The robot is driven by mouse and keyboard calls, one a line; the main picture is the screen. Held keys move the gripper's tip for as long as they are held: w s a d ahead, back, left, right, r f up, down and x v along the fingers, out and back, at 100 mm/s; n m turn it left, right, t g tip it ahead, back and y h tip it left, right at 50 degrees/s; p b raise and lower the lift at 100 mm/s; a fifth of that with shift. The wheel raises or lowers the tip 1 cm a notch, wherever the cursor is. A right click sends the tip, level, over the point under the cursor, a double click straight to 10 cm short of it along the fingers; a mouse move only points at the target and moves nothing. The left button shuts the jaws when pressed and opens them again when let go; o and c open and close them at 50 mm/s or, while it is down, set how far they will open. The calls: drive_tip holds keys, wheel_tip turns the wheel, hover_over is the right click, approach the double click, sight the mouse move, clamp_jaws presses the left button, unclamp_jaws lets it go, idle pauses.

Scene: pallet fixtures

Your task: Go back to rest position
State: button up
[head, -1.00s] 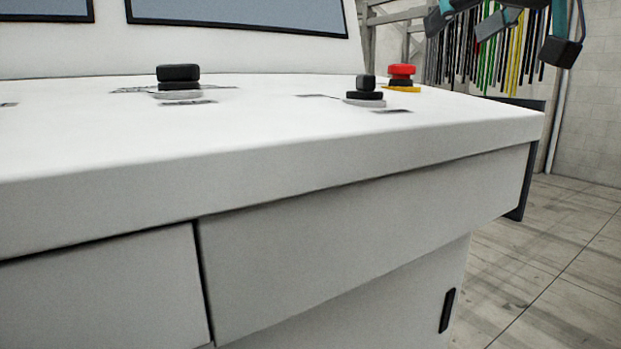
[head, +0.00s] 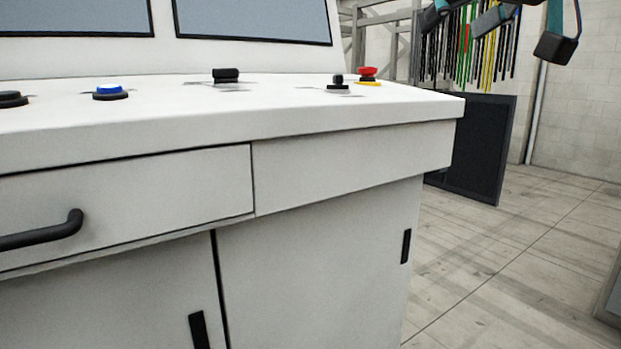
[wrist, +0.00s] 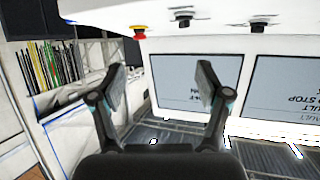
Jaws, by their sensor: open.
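My gripper (head: 498,22) shows at the top right edge of the head view, partly cut off by the frame. It is raised, with nothing seen in it. In the wrist view my gripper (wrist: 162,88) has its two fingers spread wide apart with nothing between them. The white control console (head: 350,160) stands in front of me. Its screens (wrist: 180,78) lie beyond the fingers in the wrist view, which looks upside down. In the head view the gripper appears to the right of the console's controls and touches nothing that I can see.
On the console top are a red emergency button (head: 368,73), a small black knob (head: 338,82), a black switch (head: 226,76) and a blue button (head: 109,90). A drawer handle (head: 40,232) sticks out at left. A dark panel (head: 480,150) stands behind.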

drive_tip(key=w+d+f+m+g+h, duration=0.1)
drive_tip(key=d+f+m+g+h, duration=0.15)
drive_tip(key=f, duration=0.85)
drive_tip(key=w+d+f+m+g+h, duration=0.1)
drive_tip(key=d+f+m, duration=0.3)
drive_tip(key=f, duration=0.6)
drive_tip(key=s+a+f+n+g, duration=0.1)
drive_tip(key=s+a+f, duration=0.2)
drive_tip(key=f, duration=0.6)
drive_tip(key=s+a+f+n+g+p, duration=0.1)
drive_tip(key=s+a+f, duration=0.2)
drive_tip(key=s+f, duration=0.5)
drive_tip(key=s+a+f+n+g, duration=0.1)
drive_tip(key=s+a+f, duration=0.2)
drive_tip(key=f, duration=0.7)
drive_tip(key=shift+s+a+f+g, duration=0.3)
drive_tip(key=shift+s+g, duration=0.05)
drive_tip(key=shift+s, duration=0.85)
